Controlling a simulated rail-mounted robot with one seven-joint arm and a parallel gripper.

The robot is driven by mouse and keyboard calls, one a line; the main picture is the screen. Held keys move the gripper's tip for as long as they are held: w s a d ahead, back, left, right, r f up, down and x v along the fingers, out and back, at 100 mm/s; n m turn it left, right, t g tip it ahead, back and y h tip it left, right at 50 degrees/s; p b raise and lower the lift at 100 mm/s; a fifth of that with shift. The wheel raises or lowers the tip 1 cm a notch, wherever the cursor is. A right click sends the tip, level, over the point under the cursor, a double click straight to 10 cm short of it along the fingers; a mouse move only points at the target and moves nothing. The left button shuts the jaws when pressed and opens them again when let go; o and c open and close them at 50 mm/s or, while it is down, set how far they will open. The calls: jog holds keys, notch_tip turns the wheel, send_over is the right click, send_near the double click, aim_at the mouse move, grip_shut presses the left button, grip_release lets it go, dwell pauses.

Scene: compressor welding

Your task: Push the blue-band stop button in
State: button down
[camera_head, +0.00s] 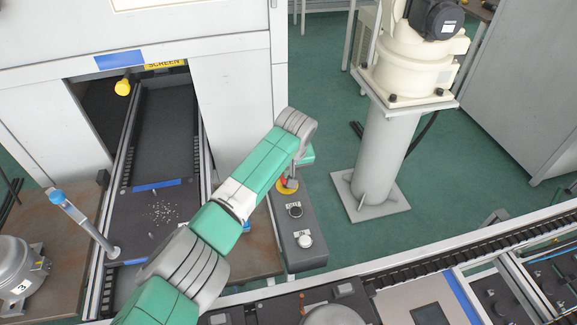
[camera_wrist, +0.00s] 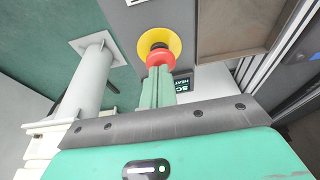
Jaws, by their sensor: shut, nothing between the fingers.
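A red stop button (camera_wrist: 160,60) with a yellow ring (camera_wrist: 147,42) sits on a grey control box. In the wrist view my gripper (camera_wrist: 158,72) is shut and empty, with its green fingertips right at the red cap. They overlap the cap's near edge, and I cannot tell whether they touch it. In the head view the stop button (camera_head: 288,184) shows only partly beside my arm, and my fingers are mostly hidden. I see no blue band on this button.
The control box (camera_head: 306,262) also carries a black button (camera_head: 295,210) and a white button (camera_head: 304,239). A white robot pedestal (camera_head: 378,150) stands behind right.

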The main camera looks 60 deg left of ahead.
jog(key=shift+d+f, duration=0.1)
jog(key=shift+f, duration=1.45)
jog(key=r+p, duration=0.3)
jog(key=r, duration=0.1)
jog(key=r+p, duration=0.2)
jog(key=r, duration=0.1)
jog(key=shift+w+p, duration=0.25)
jog(key=shift+p, duration=0.1)
jog(key=v, duration=0.8)
jog(key=shift+r+p, duration=0.4)
jog(key=shift+p, duration=0.05)
jog(key=shift+d, duration=0.15)
jog(key=shift+w, duration=0.1)
